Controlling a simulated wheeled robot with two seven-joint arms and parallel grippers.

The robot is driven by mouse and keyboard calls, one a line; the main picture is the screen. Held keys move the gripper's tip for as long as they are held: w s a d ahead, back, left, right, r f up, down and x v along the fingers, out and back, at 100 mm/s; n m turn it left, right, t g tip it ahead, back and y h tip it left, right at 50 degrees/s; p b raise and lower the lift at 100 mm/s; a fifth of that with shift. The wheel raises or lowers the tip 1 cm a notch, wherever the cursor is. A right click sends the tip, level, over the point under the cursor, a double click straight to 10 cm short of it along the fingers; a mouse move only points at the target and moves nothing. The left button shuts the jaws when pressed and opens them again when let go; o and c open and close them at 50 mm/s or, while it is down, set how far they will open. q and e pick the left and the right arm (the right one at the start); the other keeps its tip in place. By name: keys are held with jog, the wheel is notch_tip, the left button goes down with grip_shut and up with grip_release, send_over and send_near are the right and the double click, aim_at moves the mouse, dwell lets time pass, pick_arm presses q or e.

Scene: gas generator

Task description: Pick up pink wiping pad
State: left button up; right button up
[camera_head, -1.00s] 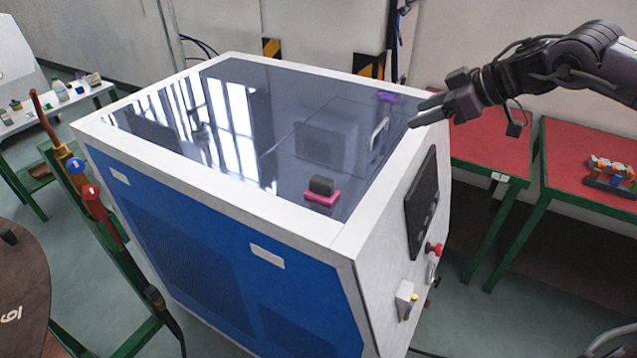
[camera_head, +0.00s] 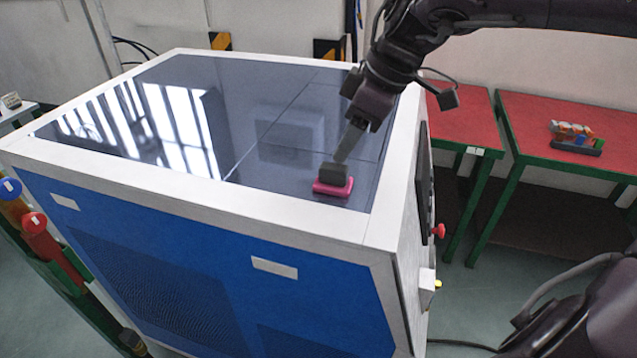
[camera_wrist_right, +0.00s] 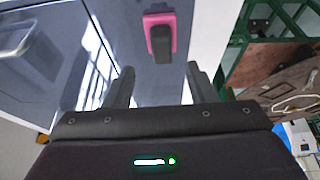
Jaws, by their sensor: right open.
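The pink wiping pad (camera_head: 333,189) lies on the dark glossy top of the blue and white cabinet, near its front right corner. Its dark block-shaped handle (camera_head: 332,172) faces up. My right gripper (camera_head: 345,150) is above the pad, its fingers slanting down towards the handle. In the right wrist view the pad (camera_wrist_right: 172,22) shows just beyond the open fingertips (camera_wrist_right: 161,78), roughly centred between them, with nothing held. Whether a finger touches the handle cannot be told. My left gripper is out of view.
The cabinet's white rim (camera_head: 377,230) surrounds the dark top (camera_head: 220,150), which is mostly clear. Red tables (camera_head: 550,130) stand to the right, one bearing a rack of coloured items (camera_head: 576,138). A red knob (camera_head: 439,231) sticks out of the cabinet's right side.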

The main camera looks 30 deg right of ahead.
aim_at(334, 167)
jog(key=x, duration=0.1)
jog(key=p+x, duration=0.1)
jog(key=shift+s+f, duration=0.15)
jog(key=shift+f, duration=0.2)
jog(key=p+x, duration=0.1)
jog(key=x, duration=0.2)
jog(key=shift+a+f, duration=0.2)
jog(key=shift+f, duration=0.15)
jog(key=shift+w+a+f, duration=0.1)
jog(key=shift+w+f, duration=0.1)
jog(key=shift+w, duration=0.05)
jog(key=c, duration=0.7)
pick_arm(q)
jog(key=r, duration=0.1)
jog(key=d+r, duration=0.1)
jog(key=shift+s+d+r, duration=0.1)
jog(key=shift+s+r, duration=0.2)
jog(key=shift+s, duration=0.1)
